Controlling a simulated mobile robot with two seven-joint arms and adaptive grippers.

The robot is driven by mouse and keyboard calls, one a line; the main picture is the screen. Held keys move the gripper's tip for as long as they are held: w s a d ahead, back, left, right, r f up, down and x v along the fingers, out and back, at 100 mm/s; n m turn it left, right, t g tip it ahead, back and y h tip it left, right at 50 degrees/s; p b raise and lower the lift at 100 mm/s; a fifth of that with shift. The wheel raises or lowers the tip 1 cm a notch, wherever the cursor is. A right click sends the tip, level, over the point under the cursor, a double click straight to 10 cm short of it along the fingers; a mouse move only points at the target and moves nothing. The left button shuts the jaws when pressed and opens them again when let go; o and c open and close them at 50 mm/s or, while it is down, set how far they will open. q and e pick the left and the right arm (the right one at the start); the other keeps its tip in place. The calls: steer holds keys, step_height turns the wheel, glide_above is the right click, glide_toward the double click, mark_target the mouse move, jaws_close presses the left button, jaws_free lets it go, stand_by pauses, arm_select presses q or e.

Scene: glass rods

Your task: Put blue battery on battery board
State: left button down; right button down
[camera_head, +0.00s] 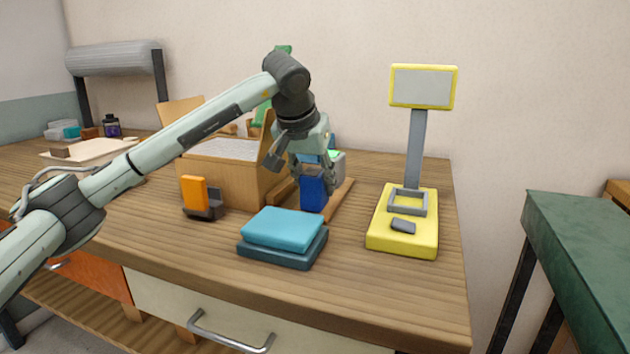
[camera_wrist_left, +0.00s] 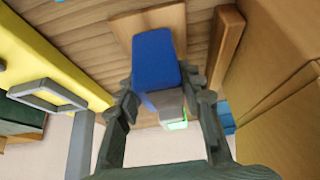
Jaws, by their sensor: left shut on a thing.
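The blue battery (camera_head: 313,194) is an upright blue block at the middle of the desk. My left gripper (camera_head: 314,172) is shut on it from above. In the left wrist view the battery (camera_wrist_left: 155,60) shows at the ends of my left gripper's fingers (camera_wrist_left: 160,98). A light wooden board (camera_wrist_left: 125,28) shows behind the battery there; I cannot tell whether they touch. I cannot tell for sure which thing is the battery board. A grey block with a green light (camera_head: 338,160) stands just behind the battery, partly hidden by my gripper.
A wooden box (camera_head: 222,178) is close on the left, with an orange block (camera_head: 195,193) in a dark holder before it. Teal stacked slabs (camera_head: 283,230) lie in front. A yellow stand (camera_head: 388,240) with a raised panel (camera_head: 423,86) is on the right.

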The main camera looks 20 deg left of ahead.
arm_select(q)
steer(key=c, duration=1)
jaws_free()
steer(key=shift+r, duration=0.2)
steer(key=v, duration=1.1)
steer(key=shift+s+r, duration=0.25)
steer(key=shift+r, duration=0.1)
